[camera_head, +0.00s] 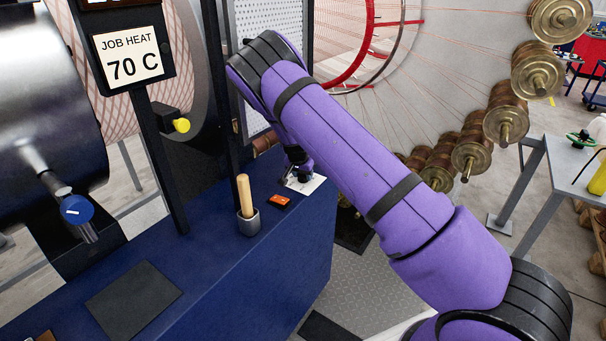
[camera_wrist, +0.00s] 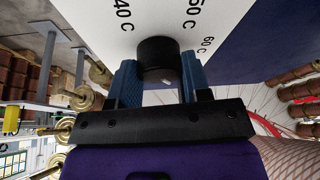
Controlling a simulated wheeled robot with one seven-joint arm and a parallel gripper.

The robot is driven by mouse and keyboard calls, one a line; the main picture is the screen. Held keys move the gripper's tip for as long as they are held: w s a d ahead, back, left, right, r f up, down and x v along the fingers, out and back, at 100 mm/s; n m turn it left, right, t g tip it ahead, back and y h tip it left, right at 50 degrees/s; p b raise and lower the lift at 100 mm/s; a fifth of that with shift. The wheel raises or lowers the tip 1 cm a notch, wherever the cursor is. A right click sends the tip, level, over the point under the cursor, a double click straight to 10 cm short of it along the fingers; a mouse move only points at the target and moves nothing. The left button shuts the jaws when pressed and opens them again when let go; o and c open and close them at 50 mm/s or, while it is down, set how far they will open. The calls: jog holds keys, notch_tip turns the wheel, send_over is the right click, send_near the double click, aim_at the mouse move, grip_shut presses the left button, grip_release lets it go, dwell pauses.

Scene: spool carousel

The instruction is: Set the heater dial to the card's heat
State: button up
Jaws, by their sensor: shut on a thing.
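The job heat card (camera_head: 128,60) reads "70 C" and stands upright on a dark post at the upper left. The heater dial is a round black knob (camera_wrist: 158,48) on a white scale plate (camera_wrist: 150,16) in the wrist view. The marks "40 C", "50 C" and "60 C" show on the plate; the rest of the scale is out of view or hidden. My gripper (camera_wrist: 160,70) has its blue fingers shut on the knob, one on each side. I cannot tell which mark the knob points to. In the head view my arm mostly hides the knob; the white plate (camera_head: 305,186) shows in part.
On the blue bench (camera_head: 230,290) are a grey cup (camera_head: 248,222) with a wooden handle, an orange-red item (camera_head: 280,201) and a dark mat (camera_head: 133,298). A blue knob (camera_head: 76,209) and a yellow-tipped part (camera_head: 182,125) project at left. Brass spools (camera_head: 537,75) hang at right.

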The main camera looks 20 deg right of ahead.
dwell(0.3)
jog(key=o, duration=0.9)
jog(key=v, duration=0.7)
jog(key=shift+s+a+r, duration=0.1)
jog(key=shift+r, duration=0.15)
